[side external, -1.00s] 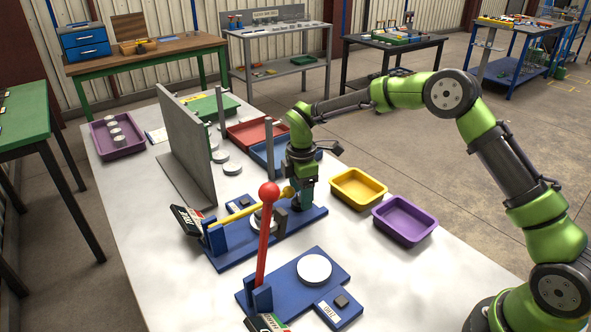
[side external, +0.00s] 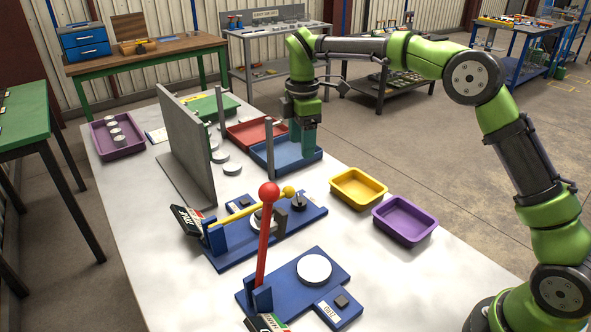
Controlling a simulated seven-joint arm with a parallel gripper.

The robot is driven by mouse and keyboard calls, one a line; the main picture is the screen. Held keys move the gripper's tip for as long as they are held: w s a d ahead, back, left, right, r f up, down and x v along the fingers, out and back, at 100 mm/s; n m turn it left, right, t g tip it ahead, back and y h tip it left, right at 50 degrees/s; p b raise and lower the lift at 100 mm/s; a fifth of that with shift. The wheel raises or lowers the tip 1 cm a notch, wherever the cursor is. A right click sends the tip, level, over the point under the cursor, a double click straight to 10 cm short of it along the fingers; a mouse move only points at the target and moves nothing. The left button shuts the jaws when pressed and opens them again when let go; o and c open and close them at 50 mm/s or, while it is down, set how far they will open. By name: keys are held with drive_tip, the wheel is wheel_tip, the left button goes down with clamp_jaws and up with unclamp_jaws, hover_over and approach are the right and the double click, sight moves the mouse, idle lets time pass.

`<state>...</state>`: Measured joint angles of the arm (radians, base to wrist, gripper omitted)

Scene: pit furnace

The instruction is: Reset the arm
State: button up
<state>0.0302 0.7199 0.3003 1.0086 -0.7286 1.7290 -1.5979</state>
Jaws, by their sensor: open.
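My gripper (side external: 302,138) points straight down above the table, in front of the blue tray (side external: 284,168) in the picture. Its jaws are open, and I see nothing held between them. The arm is raised and bent over from the right. The yellow lever (side external: 240,213) lies low over its blue base (side external: 236,253). The red-knobbed lever (side external: 266,235) stands upright on a second blue base (side external: 332,270), beside a white disc (side external: 314,268).
A grey upright panel (side external: 188,145) stands left of the gripper, with several white discs (side external: 232,168) beside it. A red tray (side external: 256,132), a yellow tray (side external: 358,188) and a purple tray (side external: 404,220) are near. A thin grey post (side external: 269,150) stands close to the gripper.

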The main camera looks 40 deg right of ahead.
drive_tip(key=s+d+r+m+t+y, duration=0.1)
drive_tip(key=s+r+m+t, duration=0.1)
drive_tip(key=s+m, duration=0.7)
drive_tip(key=s+d+r+m+t+y, duration=0.1)
drive_tip(key=s+m+t, duration=0.4)
drive_tip(key=s, duration=1.5)
wheel_tip(320, 180, up, 3)
drive_tip(key=d+m, duration=0.1)
drive_tip(key=m, duration=0.3)
drive_tip(key=shift+s+f+m, duration=0.15)
drive_tip(key=shift+m, duration=0.25)
drive_tip(key=shift+d, duration=0.1)
